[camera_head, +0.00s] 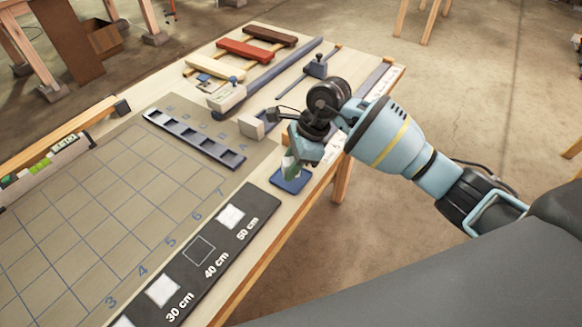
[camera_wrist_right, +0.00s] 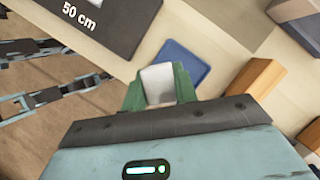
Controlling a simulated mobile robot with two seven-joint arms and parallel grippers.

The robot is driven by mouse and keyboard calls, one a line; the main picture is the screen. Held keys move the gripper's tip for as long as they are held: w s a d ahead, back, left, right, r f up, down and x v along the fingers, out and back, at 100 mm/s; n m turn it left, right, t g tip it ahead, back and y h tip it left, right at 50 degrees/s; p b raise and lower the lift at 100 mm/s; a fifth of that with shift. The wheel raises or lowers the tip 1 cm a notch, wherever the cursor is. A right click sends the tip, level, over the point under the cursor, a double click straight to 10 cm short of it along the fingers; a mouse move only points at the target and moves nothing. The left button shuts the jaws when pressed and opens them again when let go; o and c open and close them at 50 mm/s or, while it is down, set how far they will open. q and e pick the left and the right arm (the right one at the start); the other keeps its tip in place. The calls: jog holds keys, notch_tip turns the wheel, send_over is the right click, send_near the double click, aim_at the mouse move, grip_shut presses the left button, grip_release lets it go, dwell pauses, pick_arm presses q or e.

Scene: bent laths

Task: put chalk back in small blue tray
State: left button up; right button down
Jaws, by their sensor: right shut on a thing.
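My right gripper (camera_head: 291,168) comes in from the right and points down just above the small blue tray (camera_head: 291,183) near the table's right edge. In the right wrist view, its green fingers (camera_wrist_right: 159,88) are shut on a white piece of chalk (camera_wrist_right: 158,82). The blue tray (camera_wrist_right: 189,62) shows there right behind the chalk, partly hidden by the fingers. The gap between chalk and tray is hard to judge. In the head view the chalk is mostly hidden by the fingers. My left gripper is not in view.
A dark board (camera_head: 207,249) with cm labels and white squares lies left of the tray. A dark slotted strip (camera_head: 194,139) lies on the gridded mat (camera_head: 92,215). A pale block (camera_head: 251,127) and a long blue clamp (camera_head: 288,69) lie behind. The table edge is close on the right.

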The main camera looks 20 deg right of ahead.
jog(key=shift+w+d, duration=0.3)
jog(key=shift+w, duration=0.6)
notch_tip(320, 180, down, 3)
jog(key=shift+f, duration=0.3)
jog(key=shift+f, duration=0.15)
jog(key=c, duration=1.1)
grip_release()
